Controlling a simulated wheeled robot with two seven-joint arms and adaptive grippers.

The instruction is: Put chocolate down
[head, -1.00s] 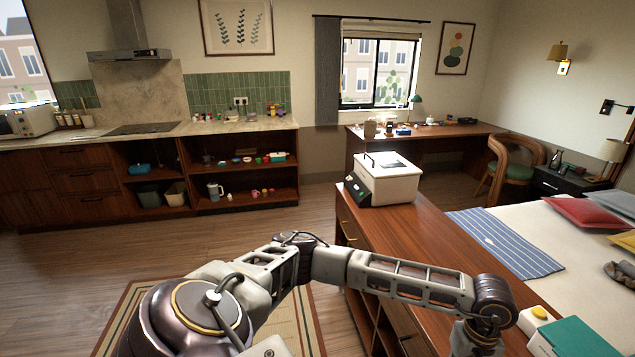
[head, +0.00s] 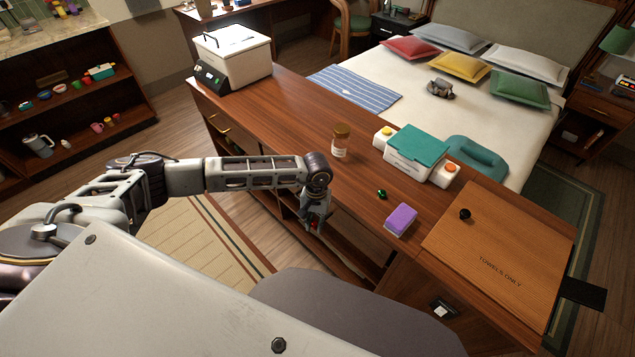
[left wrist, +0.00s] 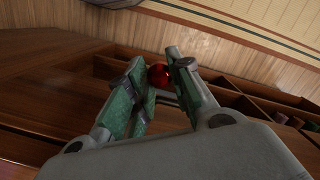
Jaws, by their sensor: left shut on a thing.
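A shiny red wrapped thing, likely the chocolate (left wrist: 158,75), sits between the fingertips of my left gripper (left wrist: 163,78) in the left wrist view. In the head view my left gripper (head: 313,222) points down beside the front edge of the long wooden counter (head: 290,115), and only a bit of red shows there. The gripper is shut on the red thing. A small shiny green piece (head: 381,193) lies on the counter to the right of the gripper. My right gripper is not in view.
On the counter stand a brown-lidded jar (head: 340,140), a purple-and-white sponge-like block (head: 401,220), a teal-lidded box (head: 412,152), a white appliance (head: 232,55) and a wooden lid marked "TOWELS ONLY" (head: 500,250). The counter between the appliance and the jar is mostly clear.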

